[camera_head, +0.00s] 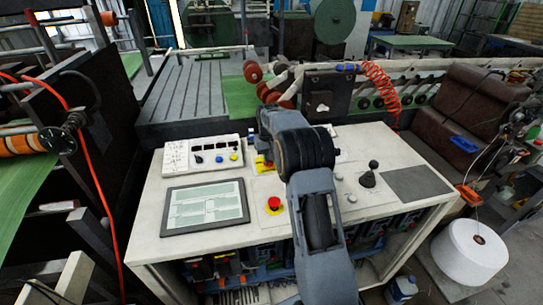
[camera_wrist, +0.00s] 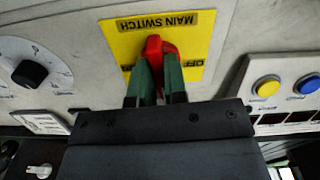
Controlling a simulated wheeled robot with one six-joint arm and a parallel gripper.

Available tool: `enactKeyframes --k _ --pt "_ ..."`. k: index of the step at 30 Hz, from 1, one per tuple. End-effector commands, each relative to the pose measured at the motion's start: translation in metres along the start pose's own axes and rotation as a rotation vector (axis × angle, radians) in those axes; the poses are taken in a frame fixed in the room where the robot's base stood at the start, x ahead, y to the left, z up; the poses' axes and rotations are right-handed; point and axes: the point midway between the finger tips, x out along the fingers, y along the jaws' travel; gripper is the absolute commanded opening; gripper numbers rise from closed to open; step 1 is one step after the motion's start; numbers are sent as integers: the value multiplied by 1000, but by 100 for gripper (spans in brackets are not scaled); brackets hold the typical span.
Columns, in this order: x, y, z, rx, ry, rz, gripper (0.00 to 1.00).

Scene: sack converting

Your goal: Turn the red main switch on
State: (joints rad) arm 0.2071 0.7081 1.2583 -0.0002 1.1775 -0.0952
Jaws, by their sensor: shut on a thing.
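The red main switch (camera_wrist: 154,46) sits on a yellow plate (camera_wrist: 205,32) lettered MAIN SWITCH, upside down in the wrist view. My gripper (camera_wrist: 156,66) has its two green fingers closed on either side of the red handle. The handle lies roughly in line with the fingers. The OFF mark shows right of the fingers; a mark on the left is mostly covered. In the head view my arm hides most of the switch, and only a bit of the yellow plate (camera_head: 259,163) shows beside it.
A box with coloured buttons (camera_head: 203,156), a tablet-like screen (camera_head: 205,206), a red emergency button (camera_head: 273,203) and a black joystick (camera_head: 369,175) are on the pale console (camera_head: 150,250). In the wrist view a black dial (camera_wrist: 29,73) is left of the plate, with yellow (camera_wrist: 267,87) and blue (camera_wrist: 308,84) buttons right.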

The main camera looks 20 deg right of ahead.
Motion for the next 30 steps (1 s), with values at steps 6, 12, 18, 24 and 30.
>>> enactKeyframes --k 6,12,18,24,30 --pt "-3 0 -2 204 8 -1 0" --pt "-3 1 -2 394 10 -1 0" --pt "-3 2 -2 569 11 -2 0" --pt "-3 2 -2 713 12 -2 0" --pt "-3 3 -2 813 12 -2 0"
